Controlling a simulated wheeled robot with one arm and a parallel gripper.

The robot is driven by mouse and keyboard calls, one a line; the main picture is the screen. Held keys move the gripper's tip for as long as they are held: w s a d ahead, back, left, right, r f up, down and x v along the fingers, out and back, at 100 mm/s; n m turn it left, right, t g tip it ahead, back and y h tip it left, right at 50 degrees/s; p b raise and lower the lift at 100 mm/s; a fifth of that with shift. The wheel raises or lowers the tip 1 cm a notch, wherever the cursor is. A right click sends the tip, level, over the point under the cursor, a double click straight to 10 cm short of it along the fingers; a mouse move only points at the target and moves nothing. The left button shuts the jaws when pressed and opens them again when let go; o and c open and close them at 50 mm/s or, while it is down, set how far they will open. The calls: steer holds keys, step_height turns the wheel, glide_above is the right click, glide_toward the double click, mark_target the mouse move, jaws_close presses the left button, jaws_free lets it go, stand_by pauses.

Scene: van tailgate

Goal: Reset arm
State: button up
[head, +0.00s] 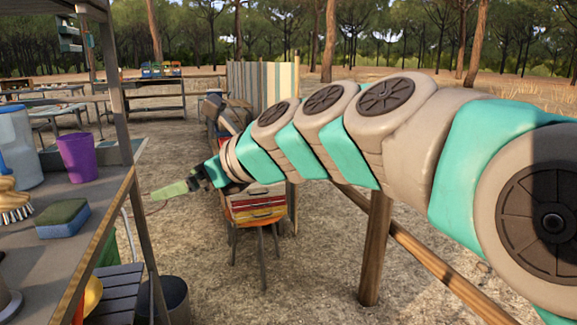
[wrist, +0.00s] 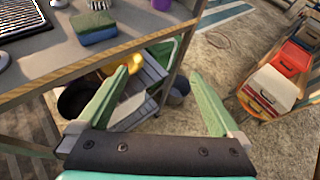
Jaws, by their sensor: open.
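My arm reaches from the right side of the head view toward the middle left. My gripper (head: 178,188) is at its end, in the air beyond the table's right edge. In the wrist view my gripper (wrist: 164,88) shows two green fingers spread wide apart with nothing between them. Below and beyond the fingers are the ground and a slatted dark shelf under the table. The fingers touch nothing that I can see.
A wooden table (head: 100,215) at left holds a purple cup (head: 76,157), a green and blue sponge (head: 63,218) and a brush (head: 13,203). Stacked boxes (head: 256,203) sit on a stool beyond my arm. A wooden rail (head: 430,262) runs at right. Sandy ground lies between.

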steer(key=s+d+f+n+g+h, duration=0.25)
steer(key=s+d+f+n, duration=0.25)
steer(key=d+f, duration=0.3)
steer(key=s+d+f+n+g+h, duration=0.1)
steer(key=s+d+f+n+h, duration=0.2)
steer(key=s+d+f+n, duration=0.45)
steer(key=s+d+f+n+g+h, duration=0.2)
steer(key=s+d+f+n+h, duration=0.15)
steer(key=d+f, duration=0.45)
steer(key=s+d+f+n+g+h, duration=0.2)
steer(key=s+d+f+n, duration=0.3)
steer(key=s, duration=0.5)
step_height(320, 180, down, 2)
steer(key=shift+d+f+n, duration=0.25)
steer(key=shift+d+n, duration=0.15)
steer(key=shift+d, duration=0.85)
